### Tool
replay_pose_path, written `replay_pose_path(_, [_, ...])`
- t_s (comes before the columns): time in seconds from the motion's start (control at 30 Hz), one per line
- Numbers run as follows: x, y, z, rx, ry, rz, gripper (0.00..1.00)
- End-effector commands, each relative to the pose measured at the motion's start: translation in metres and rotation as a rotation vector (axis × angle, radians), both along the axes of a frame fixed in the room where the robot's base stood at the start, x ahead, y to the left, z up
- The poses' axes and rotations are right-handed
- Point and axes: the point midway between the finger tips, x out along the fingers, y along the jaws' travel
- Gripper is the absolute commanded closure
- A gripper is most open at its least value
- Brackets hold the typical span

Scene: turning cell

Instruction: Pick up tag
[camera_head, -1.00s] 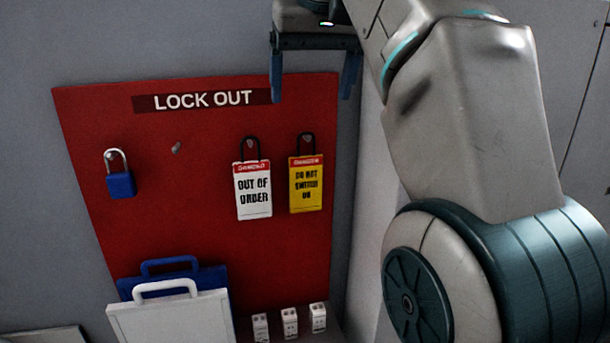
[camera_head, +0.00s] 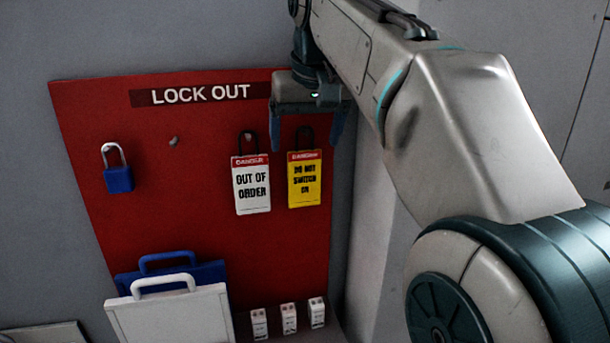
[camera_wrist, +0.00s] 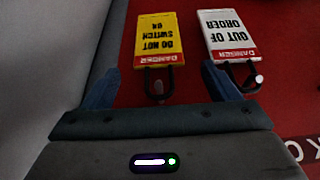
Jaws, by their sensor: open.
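Two tags hang by black loops from pegs on a red board. The white "OUT OF ORDER" tag (camera_head: 251,185) hangs left of the yellow "DO NOT SWITCH ON" tag (camera_head: 304,180). My gripper (camera_head: 306,143) is open and empty, its blue fingers spread at either side of the yellow tag's loop in the head view. In the wrist view, upside down, the yellow tag (camera_wrist: 158,38) lies ahead between the fingers of my gripper (camera_wrist: 160,85), and the white tag (camera_wrist: 226,35) is beyond the right finger. I cannot tell the exact depth gap.
The red lock out board (camera_head: 190,235) also holds a blue padlock (camera_head: 118,180) and a bare peg (camera_head: 173,141). Blue (camera_head: 205,273) and white (camera_head: 170,315) handled cases stand below, with several small white blocks (camera_head: 289,318) beside them. A grey wall borders the board's right edge.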

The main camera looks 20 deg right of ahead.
Motion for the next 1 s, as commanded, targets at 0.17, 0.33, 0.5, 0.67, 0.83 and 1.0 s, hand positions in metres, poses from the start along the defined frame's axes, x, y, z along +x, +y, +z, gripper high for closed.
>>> replay_pose_path(0.17, [0.009, -0.002, -0.019, 0.000, 0.002, 0.000, 0.18])
replay_pose_path(0.33, [0.012, -0.001, -0.026, 0.000, 0.000, 0.000, 0.18])
replay_pose_path(0.5, [0.012, -0.001, -0.026, 0.000, -0.001, 0.000, 0.18])
replay_pose_path(0.67, [0.012, -0.001, -0.026, 0.000, -0.001, 0.001, 0.60])
replay_pose_path(0.83, [0.012, -0.001, -0.026, 0.000, -0.001, 0.000, 0.78])
replay_pose_path(1.0, [0.012, -0.001, -0.025, 0.000, -0.001, 0.000, 0.78])
